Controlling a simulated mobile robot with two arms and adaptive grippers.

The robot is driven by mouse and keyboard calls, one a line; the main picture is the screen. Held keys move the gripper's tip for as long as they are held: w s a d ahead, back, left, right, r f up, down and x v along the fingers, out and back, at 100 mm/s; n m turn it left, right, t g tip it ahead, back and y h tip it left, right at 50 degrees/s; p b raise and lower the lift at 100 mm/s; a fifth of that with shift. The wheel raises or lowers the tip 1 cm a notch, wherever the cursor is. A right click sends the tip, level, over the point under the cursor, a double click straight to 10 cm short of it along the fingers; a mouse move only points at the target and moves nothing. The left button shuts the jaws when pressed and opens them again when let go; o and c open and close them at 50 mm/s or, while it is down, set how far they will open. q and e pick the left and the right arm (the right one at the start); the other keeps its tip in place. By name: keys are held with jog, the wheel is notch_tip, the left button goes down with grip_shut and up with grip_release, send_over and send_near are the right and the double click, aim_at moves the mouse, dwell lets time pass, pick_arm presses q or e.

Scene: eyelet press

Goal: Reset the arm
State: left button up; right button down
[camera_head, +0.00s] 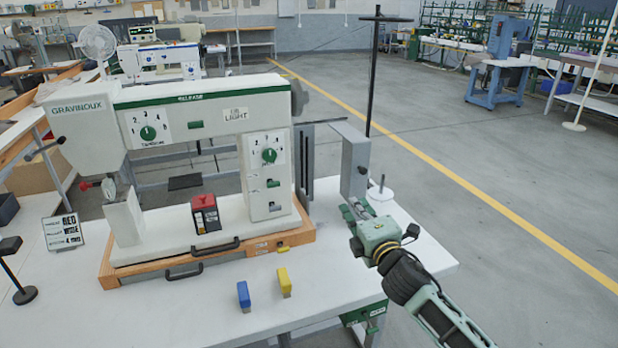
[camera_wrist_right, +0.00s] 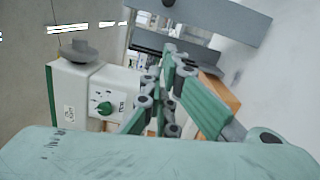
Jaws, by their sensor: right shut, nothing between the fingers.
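The press (camera_head: 200,95) is a cream machine marked GRAVINOUX with green dials, on a wooden base (camera_head: 275,240) on the white table. A grey upright plate (camera_head: 354,160), with a bar reaching left toward the machine, stands at its right end. In the right wrist view a grey bar (camera_wrist_right: 215,18) crosses the top. My right gripper (camera_head: 350,211) is shut and empty, close to the lower part of this plate; I cannot tell whether they touch. Its linked fingers (camera_wrist_right: 171,62) are close together in the wrist view. My left gripper is not in view.
A red block (camera_head: 205,214) sits on the machine's bed. A blue block (camera_head: 243,296) and a yellow block (camera_head: 285,281) stand in front. A sign card (camera_head: 63,232) stands at left. A black pole (camera_head: 373,75) rises behind the plate. The table's right front is mostly clear.

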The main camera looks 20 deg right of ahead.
jog(key=s+a+f+m+g+h, duration=0.1)
jog(key=s+a+f+m+g, duration=0.3)
jog(key=s+f, duration=0.4)
jog(key=s+a+f+m+g, duration=0.2)
jog(key=s+f+m+g, duration=0.1)
jog(key=s+f+m, duration=0.45)
jog(key=s+a+f+m+g+y, duration=0.1)
jog(key=s+a+f+m+g, duration=0.15)
jog(key=s, duration=0.55)
jog(key=s+a+f+m+g, duration=0.1)
jog(key=s+a+f+g, duration=0.15)
jog(key=s, duration=0.65)
jog(key=s+a+f+m+g+y, duration=0.1)
jog(key=s+a+f+m+g, duration=0.15)
jog(key=s, duration=0.55)
jog(key=s+f+g, duration=0.2)
jog(key=s+f, duration=0.1)
jog(key=f, duration=2.5)
jog(key=s+d+f, duration=0.3)
jog(key=s+f, duration=1.1)
jog(key=s, duration=0.2)
jog(key=shift+d+f+n+g, duration=0.25)
jog(key=shift+d+n+g, duration=0.1)
jog(key=shift+d+g, duration=0.1)
